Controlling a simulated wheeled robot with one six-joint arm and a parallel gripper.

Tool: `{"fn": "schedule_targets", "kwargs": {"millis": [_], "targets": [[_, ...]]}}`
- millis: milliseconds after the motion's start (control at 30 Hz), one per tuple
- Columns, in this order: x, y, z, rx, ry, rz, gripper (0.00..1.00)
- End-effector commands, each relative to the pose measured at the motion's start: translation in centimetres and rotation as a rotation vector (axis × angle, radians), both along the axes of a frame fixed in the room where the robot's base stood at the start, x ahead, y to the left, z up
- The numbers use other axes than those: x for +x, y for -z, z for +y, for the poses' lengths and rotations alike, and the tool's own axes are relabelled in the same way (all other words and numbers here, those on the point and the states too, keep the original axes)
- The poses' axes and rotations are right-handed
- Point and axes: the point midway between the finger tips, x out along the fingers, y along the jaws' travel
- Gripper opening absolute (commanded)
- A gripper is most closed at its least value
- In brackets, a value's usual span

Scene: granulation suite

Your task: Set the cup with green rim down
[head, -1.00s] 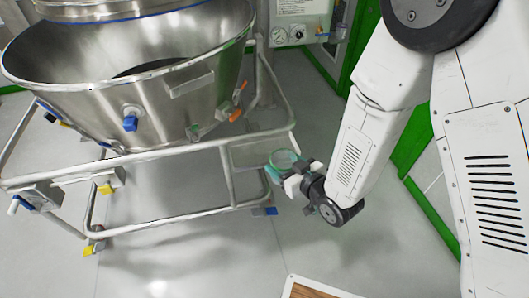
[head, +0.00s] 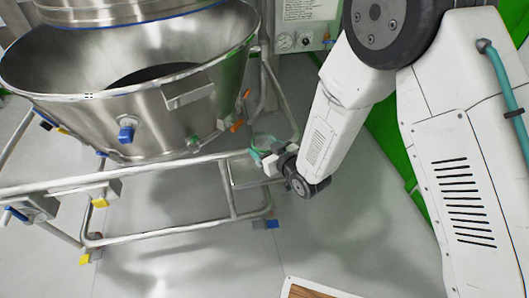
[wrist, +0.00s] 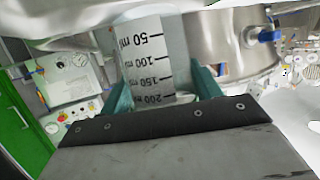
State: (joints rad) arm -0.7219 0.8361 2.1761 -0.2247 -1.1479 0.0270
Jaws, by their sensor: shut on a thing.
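The cup with green rim (head: 264,143) is in my gripper (head: 268,158), beside the right end of the steel bowl's frame in the head view. Its rim looks pale green and the cup is see-through. In the wrist view the cup (wrist: 155,58) fills the upper middle, with black millilitre marks that read upside down. The teal fingers of my gripper (wrist: 163,92) stand on both sides of it, shut on it. Whether the cup's base touches anything is hidden.
A large steel bowl (head: 150,90) stands in a wheeled tube frame (head: 130,183) at left, with rails close to the cup. A panel with gauges (head: 300,40) is behind. A wooden-topped surface (head: 310,292) shows at the bottom edge. Grey floor (head: 190,255) is open in front.

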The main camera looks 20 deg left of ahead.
Motion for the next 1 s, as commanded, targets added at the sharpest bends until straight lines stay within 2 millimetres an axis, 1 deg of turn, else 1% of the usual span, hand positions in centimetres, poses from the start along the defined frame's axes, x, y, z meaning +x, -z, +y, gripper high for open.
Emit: {"fn": "schedule_targets", "kwargs": {"millis": [33,100,200,433,567,600,667,900,1000], "targets": [[-0.1,1.3,-0.1,-0.006,-0.001,0.006,0.41],[-0.1,2.5,-0.2,-0.005,0.000,0.005,0.41],[-0.1,3.5,-0.2,-0.003,0.000,0.004,0.41],[-0.1,3.4,-0.2,-0.001,0.001,0.002,0.41],[-0.1,3.8,-0.2,-0.002,0.001,0.002,0.41],[-0.1,3.8,-0.2,-0.002,0.001,0.002,0.69],[-0.1,3.7,-0.2,-0.002,0.001,0.002,0.86],[-0.1,3.7,-0.2,-0.002,0.001,0.002,0.86],[-0.1,3.5,-0.2,-0.002,0.001,0.001,0.86]]}}
